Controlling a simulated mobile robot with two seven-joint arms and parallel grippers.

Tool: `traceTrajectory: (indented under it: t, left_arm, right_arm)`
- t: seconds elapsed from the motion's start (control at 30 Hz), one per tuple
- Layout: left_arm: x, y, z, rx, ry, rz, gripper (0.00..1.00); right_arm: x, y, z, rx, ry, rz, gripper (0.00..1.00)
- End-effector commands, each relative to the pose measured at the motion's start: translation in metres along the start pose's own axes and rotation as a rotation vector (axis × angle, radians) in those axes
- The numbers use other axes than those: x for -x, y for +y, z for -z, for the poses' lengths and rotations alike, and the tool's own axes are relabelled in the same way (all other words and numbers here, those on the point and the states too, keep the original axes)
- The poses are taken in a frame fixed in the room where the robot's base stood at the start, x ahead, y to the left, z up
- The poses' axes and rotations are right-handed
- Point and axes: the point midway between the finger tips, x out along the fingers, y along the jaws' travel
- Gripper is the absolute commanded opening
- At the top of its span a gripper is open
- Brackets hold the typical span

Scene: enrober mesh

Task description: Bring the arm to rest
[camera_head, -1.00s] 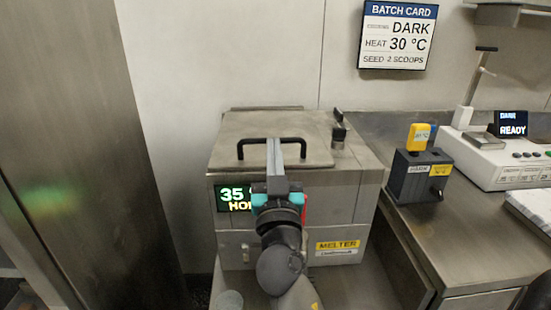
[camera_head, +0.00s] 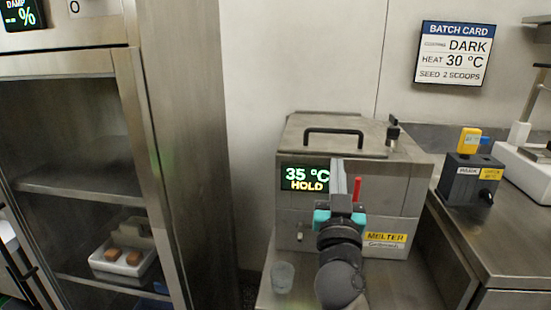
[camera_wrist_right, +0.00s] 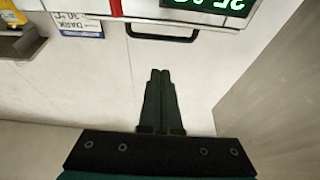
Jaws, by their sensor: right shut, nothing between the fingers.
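My right gripper (camera_head: 338,170) is in front of the steel melter (camera_head: 400,185) in the head view. Its fingers point up and are shut with nothing between them. They overlap the melter's front just right of the green display reading 35 °C HOLD (camera_head: 304,178). In the right wrist view the fingertips (camera_wrist_right: 160,75) are together and empty. The melter's black lid handle (camera_wrist_right: 162,34) lies beyond the fingertips, apart from them. The lid (camera_head: 290,140) is shut. My left gripper is in neither view.
An open steel cabinet with shelves (camera_head: 75,183) stands left, a white tray (camera_head: 105,262) in it holding brown blocks. A clear cup (camera_head: 282,277) stands before the melter. A dark box with a yellow device (camera_head: 468,180) stands on the right counter (camera_head: 515,235).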

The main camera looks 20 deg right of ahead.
Motion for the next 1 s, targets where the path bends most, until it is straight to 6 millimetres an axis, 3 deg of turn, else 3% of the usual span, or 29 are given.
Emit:
traceTrajectory:
  t: [0.17, 0.27, 0.37, 0.47, 0.6, 0.7, 0.83, 1.0]
  left_arm:
    - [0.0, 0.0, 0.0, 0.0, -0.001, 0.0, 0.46]
    - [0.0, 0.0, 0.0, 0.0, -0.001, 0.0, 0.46]
    - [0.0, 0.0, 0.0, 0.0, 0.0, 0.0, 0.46]
    - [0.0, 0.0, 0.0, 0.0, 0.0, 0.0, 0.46]
    - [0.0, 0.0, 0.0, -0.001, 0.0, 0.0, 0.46]
    - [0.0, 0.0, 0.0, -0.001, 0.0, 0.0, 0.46]
    - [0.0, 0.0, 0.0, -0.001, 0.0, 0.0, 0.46]
    - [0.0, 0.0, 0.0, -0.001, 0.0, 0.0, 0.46]
  right_arm:
    - [0.003, 0.002, -0.005, 0.001, -0.023, -0.005, 0.0]
    - [0.016, 0.008, -0.025, 0.01, -0.109, -0.021, 0.0]
    - [0.042, 0.015, -0.061, 0.031, -0.279, -0.029, 0.0]
    - [0.084, 0.018, -0.105, 0.071, -0.508, -0.002, 0.0]
    - [0.162, 0.013, -0.158, 0.149, -0.851, 0.113, 0.0]
    - [0.222, 0.008, -0.181, 0.208, -1.069, 0.232, 0.0]
    - [0.291, 0.004, -0.192, 0.274, -1.291, 0.397, 0.0]
    - [0.37, 0.003, -0.188, 0.346, -1.515, 0.623, 0.0]
